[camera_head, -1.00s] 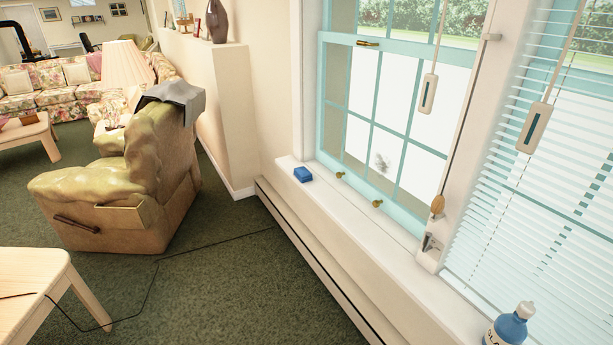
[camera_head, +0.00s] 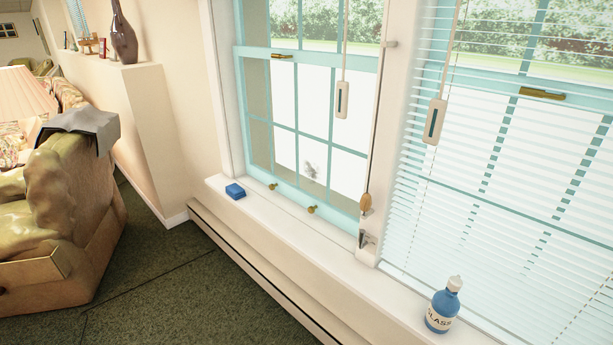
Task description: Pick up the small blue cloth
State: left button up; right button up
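A small blue cloth (camera_head: 235,191), folded into a flat block, lies on the white window sill in the head view, near the sill's far left end. It sits below the left window's lower left corner. Neither of my grippers shows in the head view, and nothing is seen touching the cloth.
Blind cords hang before the windows. Green carpet (camera_head: 160,285) is open between recliner and sill.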

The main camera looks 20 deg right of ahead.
aim_at(236, 192)
jog(key=u, duration=0.35)
jog(key=i, duration=1.8)
jog(key=z, duration=0.8)
jog(key=i, duration=0.85)
jog(key=z, duration=0.55)
